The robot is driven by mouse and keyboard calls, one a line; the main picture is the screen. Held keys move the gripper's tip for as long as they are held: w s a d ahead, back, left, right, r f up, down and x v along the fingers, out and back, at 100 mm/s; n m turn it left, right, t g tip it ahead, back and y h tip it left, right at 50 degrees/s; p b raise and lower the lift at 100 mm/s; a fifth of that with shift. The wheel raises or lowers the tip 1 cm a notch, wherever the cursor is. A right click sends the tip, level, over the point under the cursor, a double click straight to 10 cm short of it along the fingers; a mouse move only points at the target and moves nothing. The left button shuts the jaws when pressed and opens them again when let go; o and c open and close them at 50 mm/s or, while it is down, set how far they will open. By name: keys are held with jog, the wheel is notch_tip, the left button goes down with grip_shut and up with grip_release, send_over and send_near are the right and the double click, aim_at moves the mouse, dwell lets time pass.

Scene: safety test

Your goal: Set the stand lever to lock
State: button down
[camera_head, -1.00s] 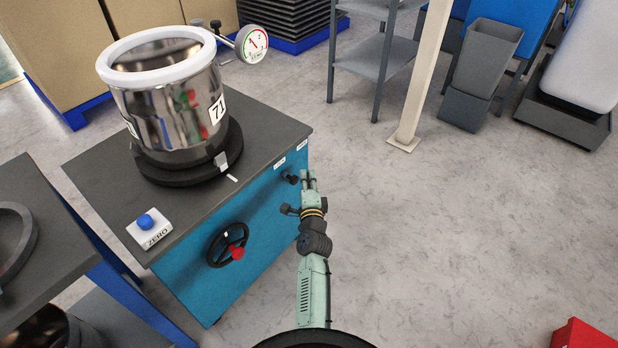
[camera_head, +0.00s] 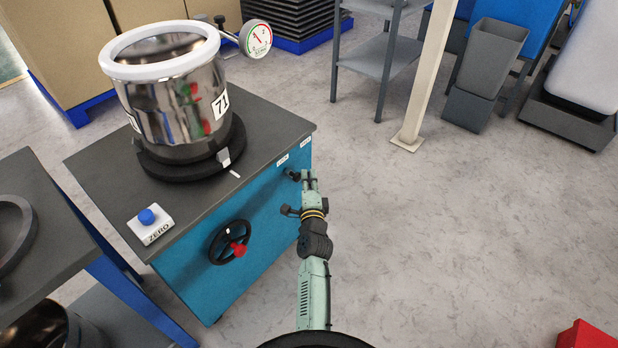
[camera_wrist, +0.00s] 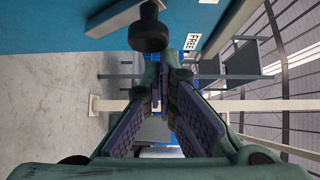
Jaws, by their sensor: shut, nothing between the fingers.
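The stand (camera_head: 262,205) is a blue cabinet with a dark top. Its lever (camera_head: 292,175) ends in a black knob on the side face, close under the top edge. My gripper (camera_head: 309,174) is just right of the knob, shut and empty. In the wrist view the lever knob (camera_wrist: 150,32) is above the gripper fingertips (camera_wrist: 160,75), and a FREE label (camera_wrist: 192,41) is right of it. Whether the fingers touch the knob I cannot tell. Two small white labels sit near the top edge in the head view; their text is too small to read.
A shiny vessel (camera_head: 170,110) marked 71 stands on the top, with a dial gauge (camera_head: 256,39) behind it. A ZERO button box (camera_head: 150,225) and a handwheel (camera_head: 229,242) are at the left and front.

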dwell(0.3)
notch_tip(320, 180, up, 10)
dwell(0.6)
jog(key=shift+r, duration=0.1)
